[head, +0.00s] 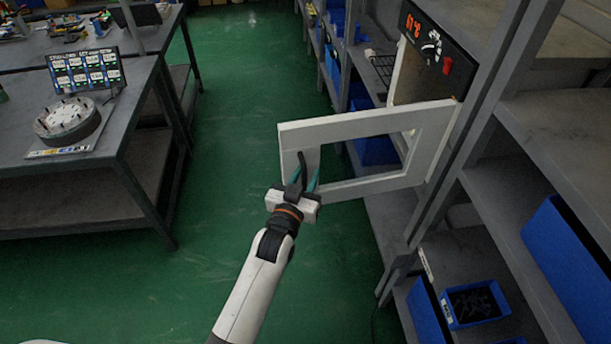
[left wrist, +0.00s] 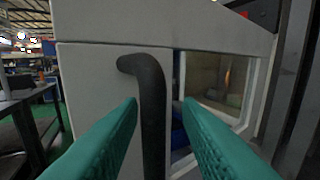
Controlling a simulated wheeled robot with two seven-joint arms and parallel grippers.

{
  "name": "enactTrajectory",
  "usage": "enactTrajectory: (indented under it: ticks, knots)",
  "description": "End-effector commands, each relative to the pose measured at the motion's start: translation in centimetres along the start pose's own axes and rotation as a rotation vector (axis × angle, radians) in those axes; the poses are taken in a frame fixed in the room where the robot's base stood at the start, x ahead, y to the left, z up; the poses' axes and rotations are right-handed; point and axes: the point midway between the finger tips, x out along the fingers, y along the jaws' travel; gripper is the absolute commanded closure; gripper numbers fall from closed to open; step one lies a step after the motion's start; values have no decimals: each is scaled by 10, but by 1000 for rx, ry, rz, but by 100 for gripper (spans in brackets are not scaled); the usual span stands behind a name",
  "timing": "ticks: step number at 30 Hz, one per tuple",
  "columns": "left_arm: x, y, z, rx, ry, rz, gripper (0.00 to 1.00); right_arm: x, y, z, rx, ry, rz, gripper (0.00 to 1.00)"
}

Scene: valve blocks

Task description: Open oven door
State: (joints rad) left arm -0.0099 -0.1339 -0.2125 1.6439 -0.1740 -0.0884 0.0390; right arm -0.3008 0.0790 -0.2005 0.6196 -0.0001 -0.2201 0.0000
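The oven (head: 415,70) stands on the shelf at upper right, with a red display on its black panel. Its white-framed door (head: 355,125) with a window stands swung well out to the left, and the oven's front is exposed. The dark bent handle (head: 303,163) is near the door's free edge; it also shows in the left wrist view (left wrist: 153,110). My left gripper (head: 307,172) is at the handle, its two teal fingers (left wrist: 160,110) apart on either side of it. A gap shows between the handle and the right-hand finger. My right gripper is not in view.
Grey shelf racks (head: 520,120) with blue bins (head: 575,250) stand on the right. A grey table (head: 130,90) with a round dial (head: 67,120) is on the left. Green floor (head: 225,130) lies clear between them.

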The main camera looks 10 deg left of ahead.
Motion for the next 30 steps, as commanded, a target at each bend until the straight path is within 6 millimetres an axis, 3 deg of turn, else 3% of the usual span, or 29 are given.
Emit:
enactTrajectory:
  ticks: [5,8,21,30]
  knots:
    - [-6,1,-2,1,2,1,69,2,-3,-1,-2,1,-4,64]
    - [-19,1,-4,1,3,1,69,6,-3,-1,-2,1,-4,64]
    - [-105,-1,-3,1,2,-1,69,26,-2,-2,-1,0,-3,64]
    - [-120,-2,0,1,0,-2,69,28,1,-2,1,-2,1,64]
